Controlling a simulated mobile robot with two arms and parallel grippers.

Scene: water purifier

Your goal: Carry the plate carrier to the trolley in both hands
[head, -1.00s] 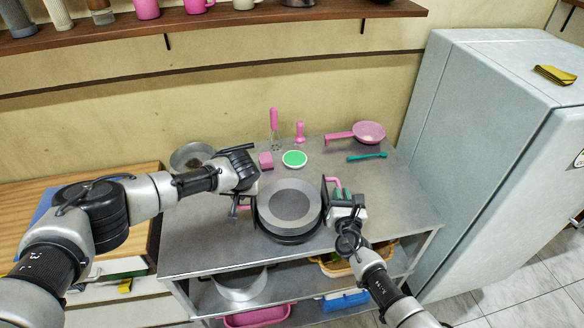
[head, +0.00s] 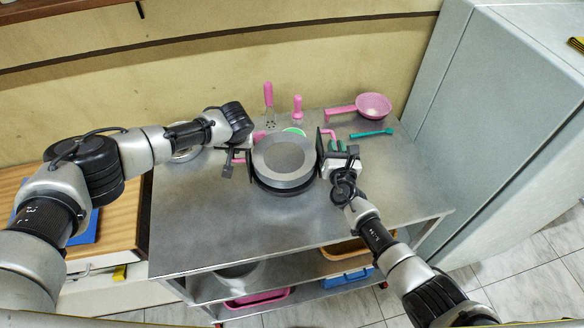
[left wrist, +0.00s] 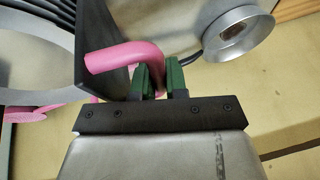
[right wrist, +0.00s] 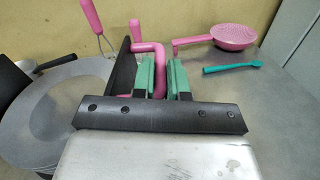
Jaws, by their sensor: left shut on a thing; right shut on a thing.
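The plate carrier has dark upright end panels (right wrist: 122,72) and a pink handle at each end. Grey round plates (head: 283,160) lie stacked flat between the panels. My left gripper (head: 237,160) is shut on the left pink handle (left wrist: 125,58), its green pads at the handle's end. My right gripper (head: 336,144) is shut on the right pink handle (right wrist: 158,56). The carrier looks level over a grey metal table (head: 230,225) with lower shelves. I cannot tell whether it touches the top. I cannot tell whether this table is the trolley.
A metal bowl (left wrist: 232,30) is at the back left. A fridge (head: 500,140) stands right. The table's front is clear.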

